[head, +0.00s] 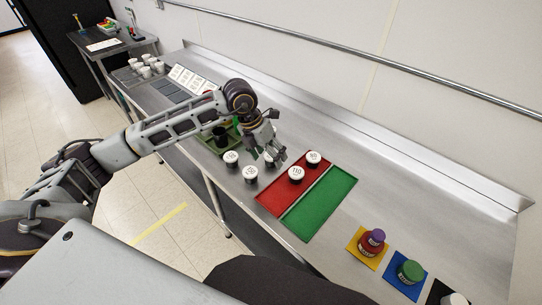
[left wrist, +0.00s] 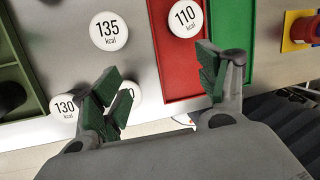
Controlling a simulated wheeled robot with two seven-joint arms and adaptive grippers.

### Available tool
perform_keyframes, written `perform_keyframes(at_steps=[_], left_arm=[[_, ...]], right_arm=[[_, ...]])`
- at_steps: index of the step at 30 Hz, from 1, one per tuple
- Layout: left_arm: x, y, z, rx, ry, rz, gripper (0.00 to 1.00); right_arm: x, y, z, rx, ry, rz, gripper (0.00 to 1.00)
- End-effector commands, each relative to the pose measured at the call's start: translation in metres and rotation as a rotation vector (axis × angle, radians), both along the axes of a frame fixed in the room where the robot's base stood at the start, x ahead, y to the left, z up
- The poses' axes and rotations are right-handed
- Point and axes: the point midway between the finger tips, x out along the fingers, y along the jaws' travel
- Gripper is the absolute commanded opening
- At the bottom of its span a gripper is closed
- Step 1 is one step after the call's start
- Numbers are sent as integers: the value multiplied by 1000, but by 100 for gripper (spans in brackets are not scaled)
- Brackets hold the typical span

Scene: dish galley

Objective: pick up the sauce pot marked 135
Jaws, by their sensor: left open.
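The sauce pot marked 135 (left wrist: 108,30) shows its white lid at the upper left of the left wrist view, standing on bare steel. In the head view, what looks like the same pot (head: 269,159) is partly hidden behind my left gripper (head: 276,153). In the left wrist view my left gripper (left wrist: 158,85) is open and empty, its green-padded fingers apart. The 135 lid lies beyond the fingertips, more toward the left finger, and appears untouched. My right gripper is not in view.
Pot 110 (left wrist: 185,18) stands on the red mat (left wrist: 172,68), right of pot 135. Pot 130 (left wrist: 65,107) and another pot (left wrist: 126,93), partly hidden by the left finger, stand nearer the counter's front edge. A green tray (head: 206,141) is left; the green mat (head: 320,203) is clear.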

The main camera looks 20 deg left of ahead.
Motion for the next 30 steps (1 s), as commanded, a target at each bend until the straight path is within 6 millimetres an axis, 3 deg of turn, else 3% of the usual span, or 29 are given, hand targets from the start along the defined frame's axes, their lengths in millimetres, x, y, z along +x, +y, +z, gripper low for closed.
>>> perform_keyframes(at_steps=[6,20,30], left_arm=[[15,20,9,-48,52,226,74],[39,45,26,-150,152,674,74],[50,57,34,-219,235,979,74]], right_arm=[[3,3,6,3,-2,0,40],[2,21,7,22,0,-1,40],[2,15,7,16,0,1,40]])
